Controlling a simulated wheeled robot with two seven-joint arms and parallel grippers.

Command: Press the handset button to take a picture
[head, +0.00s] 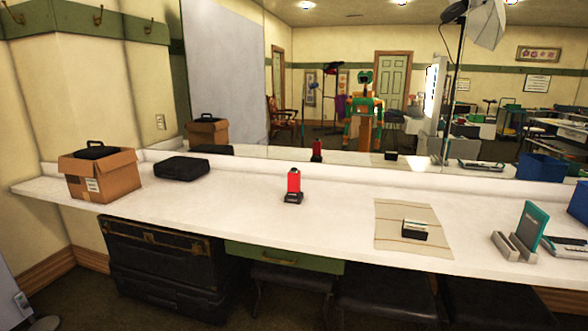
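A red upright device with a black base (293,186) stands on the white counter near its middle. It may be the handset; no button can be made out on it at this size. A small dark block with a white top (414,230) lies on a beige cloth (390,239) to its right, and I cannot tell what it is. Neither of my grippers shows directly in the head view. A green and orange robot figure (363,108) shows small in the mirror, its hands too small to read.
The white counter (240,195) runs along the mirror. A cardboard box (112,180) and a black case (182,168) stand at left. A teal panel in a grey holder (529,230) and a blue bin (543,168) are at right. Dark trunks (165,265) and stools (385,297) sit below.

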